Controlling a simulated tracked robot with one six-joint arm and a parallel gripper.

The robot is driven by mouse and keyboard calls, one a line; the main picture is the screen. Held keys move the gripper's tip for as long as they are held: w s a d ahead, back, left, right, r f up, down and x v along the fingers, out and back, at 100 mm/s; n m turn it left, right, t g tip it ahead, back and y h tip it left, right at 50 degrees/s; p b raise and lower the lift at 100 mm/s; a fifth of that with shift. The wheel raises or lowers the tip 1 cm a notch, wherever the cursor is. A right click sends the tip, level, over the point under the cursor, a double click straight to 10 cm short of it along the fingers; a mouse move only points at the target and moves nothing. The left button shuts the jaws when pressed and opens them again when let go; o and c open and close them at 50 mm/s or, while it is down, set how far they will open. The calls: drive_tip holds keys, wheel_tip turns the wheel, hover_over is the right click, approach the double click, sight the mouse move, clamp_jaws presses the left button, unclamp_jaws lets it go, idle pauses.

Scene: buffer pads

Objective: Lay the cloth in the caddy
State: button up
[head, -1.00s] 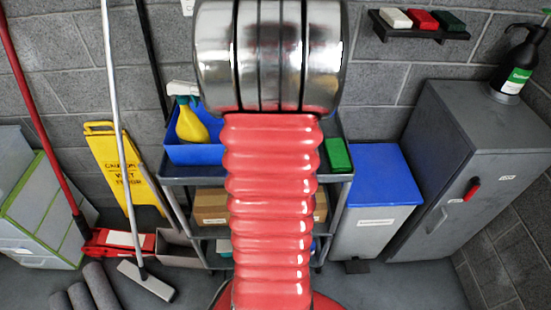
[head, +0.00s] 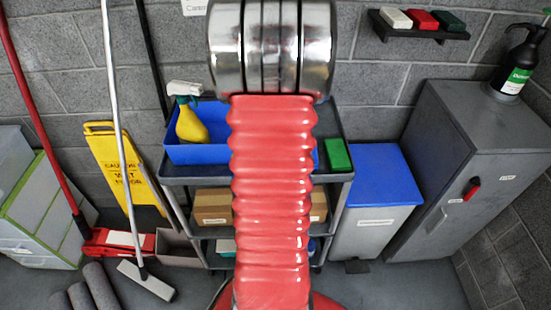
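The caddy appears to be the blue open box (head: 200,154) on the top shelf of the grey cart. A yellow spray bottle (head: 191,124) with a white head stands in its left part. My red ribbed arm and its metal joint cover the middle of the cart and hide much of the caddy. I can make out no cloth for certain. A green block (head: 337,155) lies on the cart top to the right of my arm. My gripper is outside the view.
The grey cart (head: 345,178) holds cardboard boxes lower down. Right of it stand a blue-lidded bin (head: 380,178) and a grey cabinet (head: 470,150) with a black bottle (head: 516,65). Left are a yellow caution sign (head: 118,165), mops and grey rolls (head: 100,285).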

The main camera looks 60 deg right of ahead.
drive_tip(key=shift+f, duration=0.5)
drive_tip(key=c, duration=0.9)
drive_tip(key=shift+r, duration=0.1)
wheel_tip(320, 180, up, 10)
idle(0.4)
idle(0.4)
